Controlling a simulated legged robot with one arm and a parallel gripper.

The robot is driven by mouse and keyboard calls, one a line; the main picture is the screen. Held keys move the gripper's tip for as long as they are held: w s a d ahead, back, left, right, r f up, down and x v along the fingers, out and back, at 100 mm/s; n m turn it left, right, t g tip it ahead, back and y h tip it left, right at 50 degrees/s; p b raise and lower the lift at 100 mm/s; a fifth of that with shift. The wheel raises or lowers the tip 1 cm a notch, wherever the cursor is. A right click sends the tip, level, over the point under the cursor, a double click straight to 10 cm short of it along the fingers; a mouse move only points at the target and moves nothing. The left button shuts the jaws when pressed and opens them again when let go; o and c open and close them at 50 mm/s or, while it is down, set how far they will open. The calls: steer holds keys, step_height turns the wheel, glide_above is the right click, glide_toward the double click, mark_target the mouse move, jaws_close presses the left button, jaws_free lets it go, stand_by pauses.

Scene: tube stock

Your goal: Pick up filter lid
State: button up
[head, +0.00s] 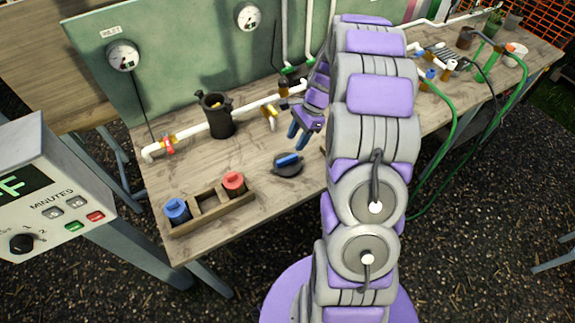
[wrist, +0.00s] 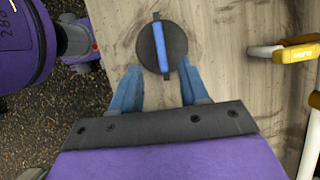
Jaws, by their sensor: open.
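The filter lid (head: 288,168) is a dark round disc with a blue bar across its top. It lies on the wooden table, right of the wooden tray. In the wrist view the lid (wrist: 150,48) sits just beyond my fingertips, roughly centred between them, with its blue bar pointing along the fingers. My gripper (head: 300,138) has blue fingers and hangs close to the lid on its far side. In the wrist view my gripper (wrist: 160,75) is open and empty. The dark filter housing (head: 217,115) stands open-topped on the white pipe behind.
A wooden tray (head: 211,212) holds a blue and a red cartridge, with an empty middle slot. A white pipe (head: 245,108) with a yellow-handled valve (head: 271,112) runs behind. A green gauge panel (head: 185,60) stands at the back. A timer box (head: 45,190) is at left.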

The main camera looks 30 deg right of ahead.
mark_target(288, 157)
steer(key=x, duration=0.3)
steer(key=shift+a, duration=0.1)
steer(key=shift+d+b+x, duration=0.2)
steer(key=shift+b+x, duration=0.35)
steer(key=shift+x, duration=0.8)
steer(key=shift+d+b+x, duration=0.2)
steer(key=shift+b+x, duration=0.35)
steer(key=shift+x, duration=0.75)
steer(key=shift+w+f, duration=0.1)
steer(key=shift+f, duration=0.05)
jaws_close()
